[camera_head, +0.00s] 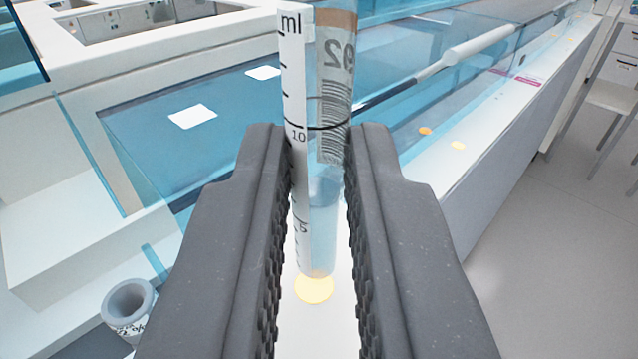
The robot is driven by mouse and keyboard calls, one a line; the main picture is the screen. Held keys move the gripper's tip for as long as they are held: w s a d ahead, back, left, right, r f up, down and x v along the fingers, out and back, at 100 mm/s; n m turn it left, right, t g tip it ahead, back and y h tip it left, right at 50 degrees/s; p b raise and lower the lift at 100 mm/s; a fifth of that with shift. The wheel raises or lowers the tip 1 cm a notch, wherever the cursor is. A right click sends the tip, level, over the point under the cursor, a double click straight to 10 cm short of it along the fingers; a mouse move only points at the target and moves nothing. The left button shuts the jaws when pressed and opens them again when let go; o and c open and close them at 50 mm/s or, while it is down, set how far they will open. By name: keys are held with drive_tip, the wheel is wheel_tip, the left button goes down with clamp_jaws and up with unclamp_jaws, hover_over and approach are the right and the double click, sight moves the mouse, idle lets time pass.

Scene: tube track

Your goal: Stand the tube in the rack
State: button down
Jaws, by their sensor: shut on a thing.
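The tube (319,215) is clear, with a white millilitre scale, a barcode label and pale liquid low inside. It stands nearly upright in the middle of the view. My gripper (318,150) has its two dark ridged fingers on either side of the tube and is shut on it around its middle. The top of the tube runs out of the picture. Its rounded bottom shows over a yellow round spot (314,289) on a white surface; I cannot tell whether it touches. I cannot make out a rack for certain.
A grey open-topped cylinder with a printed label (128,304) stands at the lower left. A blue see-through walled trough (185,165) lies behind the tube, with a long pale rod (478,45) across it. A white ledge (505,115) runs along the right.

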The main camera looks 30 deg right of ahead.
drive_tip(key=shift+f+p, duration=0.25)
drive_tip(key=shift+p, duration=0.1)
idle(0.4)
drive_tip(key=c, duration=1.4)
unclamp_jaws()
drive_tip(key=shift+o, duration=0.2)
drive_tip(key=shift+a, duration=0.1)
drive_tip(key=v, duration=1.3)
drive_tip(key=shift+s+p, duration=0.3)
drive_tip(key=shift+p, duration=0.15)
drive_tip(key=shift+a, duration=0.1)
